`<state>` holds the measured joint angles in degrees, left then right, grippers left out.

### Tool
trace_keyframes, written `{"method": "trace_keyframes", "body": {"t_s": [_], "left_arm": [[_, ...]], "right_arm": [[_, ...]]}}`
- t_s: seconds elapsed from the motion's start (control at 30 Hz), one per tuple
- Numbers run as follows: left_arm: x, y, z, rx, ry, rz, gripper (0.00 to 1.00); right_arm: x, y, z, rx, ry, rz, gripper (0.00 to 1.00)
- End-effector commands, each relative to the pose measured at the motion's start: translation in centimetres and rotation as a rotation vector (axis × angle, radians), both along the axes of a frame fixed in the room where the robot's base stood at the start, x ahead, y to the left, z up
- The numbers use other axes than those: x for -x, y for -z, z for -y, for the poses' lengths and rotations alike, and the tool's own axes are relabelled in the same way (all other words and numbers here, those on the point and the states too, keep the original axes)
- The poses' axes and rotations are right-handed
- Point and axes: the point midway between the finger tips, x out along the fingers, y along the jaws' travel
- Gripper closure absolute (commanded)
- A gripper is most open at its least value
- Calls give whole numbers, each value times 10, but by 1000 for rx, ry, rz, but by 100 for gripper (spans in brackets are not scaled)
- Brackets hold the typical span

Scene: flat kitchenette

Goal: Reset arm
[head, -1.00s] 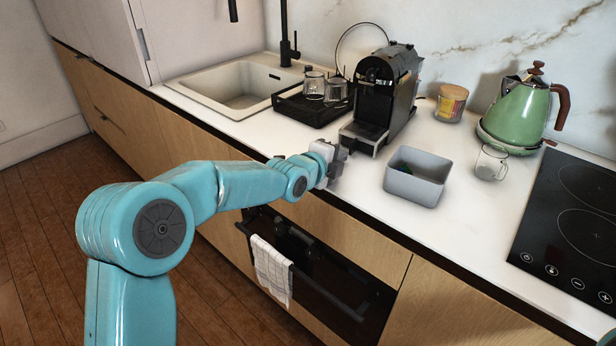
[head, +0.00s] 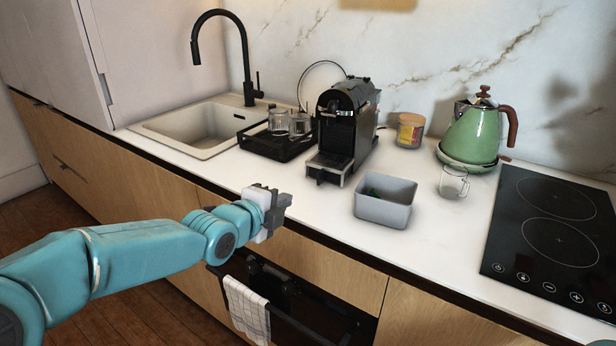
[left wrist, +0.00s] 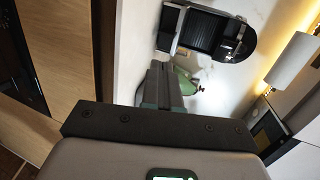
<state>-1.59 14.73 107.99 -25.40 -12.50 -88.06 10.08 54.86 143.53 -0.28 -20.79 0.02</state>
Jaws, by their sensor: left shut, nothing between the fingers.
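My left arm comes in from the left in the head view. Its left gripper (head: 286,202) is at the counter's front edge, in front of the coffee machine and to the left of the grey bin. The gripper is shut and empty. In the left wrist view the closed fingers (left wrist: 161,85) point toward the counter, with the black coffee machine (left wrist: 205,35) beyond them. My right gripper is not in view.
On the counter (head: 300,190) stand a coffee machine (head: 342,130), a grey bin (head: 385,201), a glass mug (head: 454,182), a green kettle (head: 470,135) and a black rack (head: 262,143) with glasses. A towel (head: 247,310) hangs on the oven handle below. The sink (head: 195,125) is at the left.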

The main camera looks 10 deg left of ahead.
Motion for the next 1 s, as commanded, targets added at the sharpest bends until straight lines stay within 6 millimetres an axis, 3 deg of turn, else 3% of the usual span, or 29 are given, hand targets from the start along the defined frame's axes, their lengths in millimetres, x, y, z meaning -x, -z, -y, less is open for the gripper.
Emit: {"method": "trace_keyframes", "body": {"t_s": [0.07, 0.13, 0.27, 0.4, 0.5, 0.6, 0.7, 0.8, 0.9, 1.0], "left_arm": [[1, 6, 1, 18, -4, -19, 100], [4, 25, 5, 78, -20, -81, 100], [23, 101, 20, 327, -120, -333, 100], [82, 203, 39, 671, -367, -700, 100], [143, 260, 51, 887, -618, -945, 100], [209, 300, 62, 1053, -904, -1143, 100], [267, 321, 70, 1159, -1172, -1272, 100], [306, 331, 74, 1215, -1370, -1339, 100], [326, 335, 77, 1240, -1479, -1365, 100], [330, 335, 77, 1244, -1497, -1369, 100]], "right_arm": [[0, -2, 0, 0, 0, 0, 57], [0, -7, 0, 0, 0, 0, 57], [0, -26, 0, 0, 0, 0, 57], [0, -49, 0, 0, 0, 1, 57], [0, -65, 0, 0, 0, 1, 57], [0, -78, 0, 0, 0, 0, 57], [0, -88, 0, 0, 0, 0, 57], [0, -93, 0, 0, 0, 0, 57], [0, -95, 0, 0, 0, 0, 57], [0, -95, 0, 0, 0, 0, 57]]}}
